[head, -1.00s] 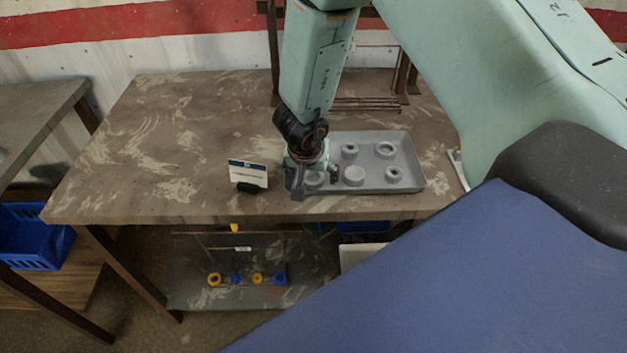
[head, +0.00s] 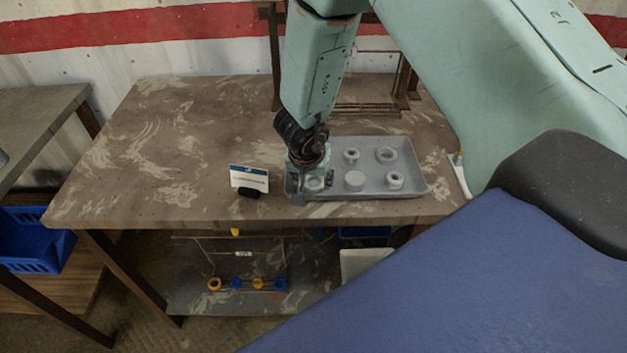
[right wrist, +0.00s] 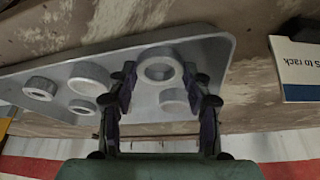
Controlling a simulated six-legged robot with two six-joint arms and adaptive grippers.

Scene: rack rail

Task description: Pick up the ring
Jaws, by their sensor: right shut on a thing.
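My right gripper (head: 313,188) is over the left front part of a grey tray (head: 418,188) on the table. In the right wrist view my right gripper (right wrist: 161,80) has its fingers on both sides of a pale grey ring (right wrist: 160,52), shut on it. The ring's open hole faces the camera. It also shows in the head view as a grey ring (head: 314,184) below the wrist, partly covered by the fingers. I cannot tell whether it is clear of the tray floor. My left gripper is not in view.
A small sign (head: 249,178) stands just left of the tray. A wire rack (head: 370,105) stands behind. The table's left side is clear.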

